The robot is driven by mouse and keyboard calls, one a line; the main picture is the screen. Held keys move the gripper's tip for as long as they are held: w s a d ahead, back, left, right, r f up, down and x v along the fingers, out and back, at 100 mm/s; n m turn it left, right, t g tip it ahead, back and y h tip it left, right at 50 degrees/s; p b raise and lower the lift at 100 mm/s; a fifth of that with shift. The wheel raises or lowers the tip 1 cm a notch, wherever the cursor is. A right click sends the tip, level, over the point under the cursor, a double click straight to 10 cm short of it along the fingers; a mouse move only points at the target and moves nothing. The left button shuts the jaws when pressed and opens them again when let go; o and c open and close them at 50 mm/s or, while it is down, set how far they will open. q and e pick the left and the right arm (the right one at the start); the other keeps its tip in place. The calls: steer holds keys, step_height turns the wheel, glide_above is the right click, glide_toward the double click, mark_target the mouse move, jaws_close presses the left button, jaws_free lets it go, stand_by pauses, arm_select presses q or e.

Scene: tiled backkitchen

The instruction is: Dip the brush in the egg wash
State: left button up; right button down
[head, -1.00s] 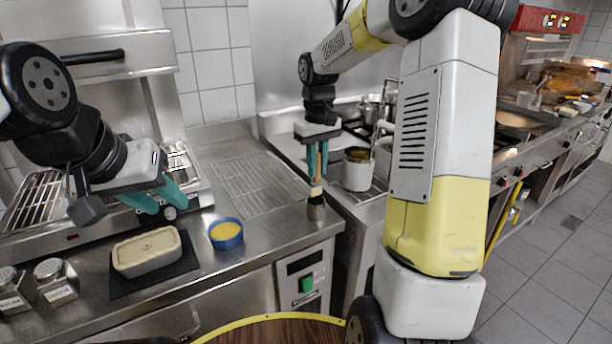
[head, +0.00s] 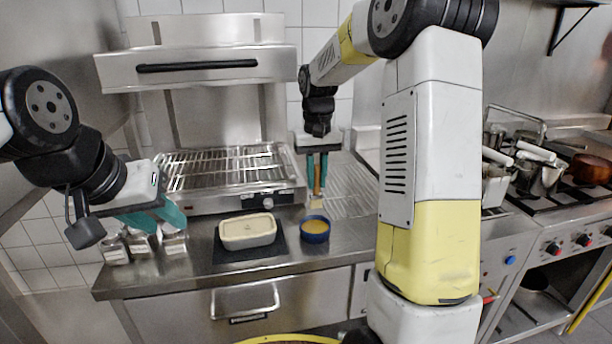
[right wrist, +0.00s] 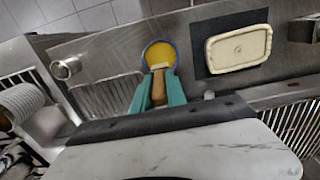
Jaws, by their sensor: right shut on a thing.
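The blue bowl (head: 315,238) of yellow egg wash (head: 315,227) stands on the steel counter; it also shows in the right wrist view (right wrist: 146,58). My right gripper (head: 317,190) is shut on the wooden brush handle (right wrist: 158,92), bristles (head: 316,201) pointing down. In the head view the bristles are just above the bowl's far rim. In the right wrist view the pale bristles (right wrist: 160,66) overlap the bowl's edge; I cannot tell whether they touch the egg wash. My left gripper (head: 160,222) is open and empty, near the shakers.
A cream oblong loaf or dish (head: 248,232) sits on a dark mat (head: 225,256) left of the bowl. Several shakers (head: 116,250) stand at the counter's left. A grill with racks (head: 215,170) is behind. A small metal cup (right wrist: 66,69) stands apart from the bowl.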

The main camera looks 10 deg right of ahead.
mark_target(316, 194)
steer(key=shift+a+f, duration=0.1)
steer(key=shift+f, duration=2.85)
steer(key=shift+f, duration=0.6)
steer(key=shift+r, duration=3.6)
steer(key=shift+s, duration=0.1)
